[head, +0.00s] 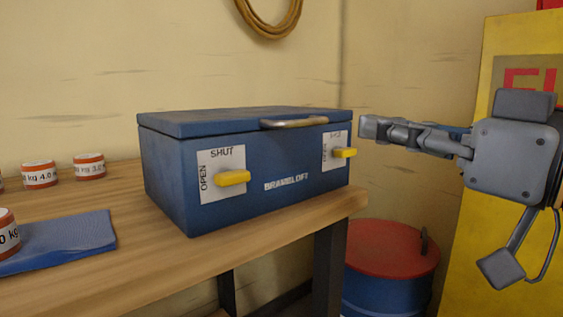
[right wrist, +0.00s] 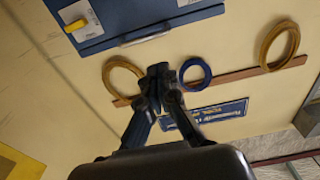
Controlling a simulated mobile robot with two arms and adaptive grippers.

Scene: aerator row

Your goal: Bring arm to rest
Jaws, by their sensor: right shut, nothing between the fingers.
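My right gripper (head: 375,128) is at the right of the head view, shut and empty. Its fingers point left, past the right end of a blue box. In the right wrist view the shut fingertips (right wrist: 160,72) appear in front of the wall with hanging coils. The blue box (head: 225,155), marked BRAMBLOFT, stands on the wooden bench with its lid down. Its two yellow latches, left (head: 233,177) and right (head: 345,153), lie roughly level beside plates marked OPEN and SHUT. My left gripper is not in view.
A red-lidded drum (head: 390,250) stands beyond the bench's right end. A yellow cabinet (head: 515,50) is behind my right arm.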

